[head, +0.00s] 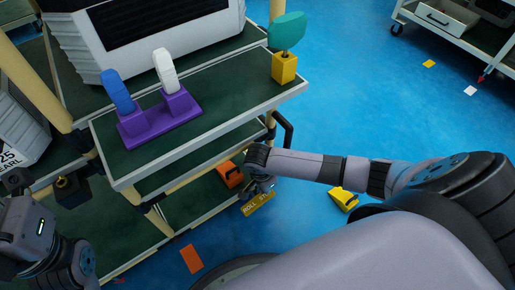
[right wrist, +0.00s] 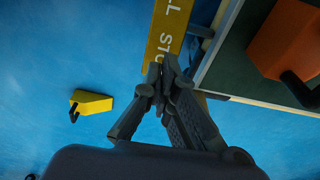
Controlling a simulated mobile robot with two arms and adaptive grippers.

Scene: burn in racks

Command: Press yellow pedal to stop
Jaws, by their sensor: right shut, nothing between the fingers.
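A green-topped cart (head: 225,120) holds a purple stand (head: 160,120) with blue and white paddles, and a teal paddle on a yellow block (head: 284,68). An orange block (head: 229,174) sits on a lower shelf. A yellow wedge (head: 343,198) lies on the open blue floor to the right.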

